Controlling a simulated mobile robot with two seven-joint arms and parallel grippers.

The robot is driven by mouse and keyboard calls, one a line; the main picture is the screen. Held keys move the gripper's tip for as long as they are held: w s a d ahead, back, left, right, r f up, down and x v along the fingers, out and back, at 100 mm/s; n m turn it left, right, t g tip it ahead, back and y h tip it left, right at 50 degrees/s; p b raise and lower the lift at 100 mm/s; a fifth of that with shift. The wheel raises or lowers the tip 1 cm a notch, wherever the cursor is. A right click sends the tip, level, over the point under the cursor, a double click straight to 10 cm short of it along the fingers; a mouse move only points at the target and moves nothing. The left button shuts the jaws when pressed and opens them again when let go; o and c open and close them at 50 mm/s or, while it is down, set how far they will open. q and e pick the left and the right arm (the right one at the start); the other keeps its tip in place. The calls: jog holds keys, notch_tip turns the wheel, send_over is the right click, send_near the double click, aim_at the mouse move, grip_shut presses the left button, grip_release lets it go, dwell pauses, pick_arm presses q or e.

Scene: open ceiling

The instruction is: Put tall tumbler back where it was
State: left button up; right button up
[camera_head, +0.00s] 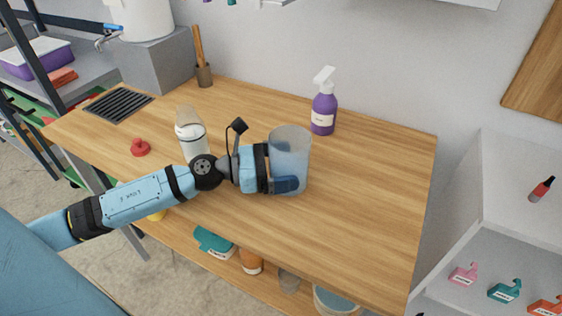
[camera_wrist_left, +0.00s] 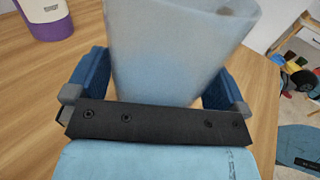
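The tall tumbler (camera_head: 290,145) is a translucent, pale blue-grey cup, upright at the middle of the wooden counter (camera_head: 360,210). In the left wrist view the tumbler (camera_wrist_left: 165,50) fills the space between the blue fingers. My left gripper (camera_head: 287,170) comes at it from the left, with one finger across its near side and the other hidden behind it. The fingers appear closed against both sides of the tumbler. Its base is partly hidden, so I cannot tell whether it touches the counter. My right gripper is in neither view.
A purple spray bottle (camera_head: 323,112) stands behind the tumbler. A utensil holder (camera_head: 204,76) stands at the back. The counter's right part is clear. Shelves (camera_head: 500,215) stand at the right.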

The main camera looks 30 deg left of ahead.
pick_arm(q)
jog(key=shift+r, duration=0.25)
jog(key=shift+s+a+f, duration=0.15)
jog(key=shift+a+f, duration=0.05)
jog(key=b+v, duration=0.2)
jog(key=v, duration=0.9)
jog(key=shift+s+a+r, duration=0.2)
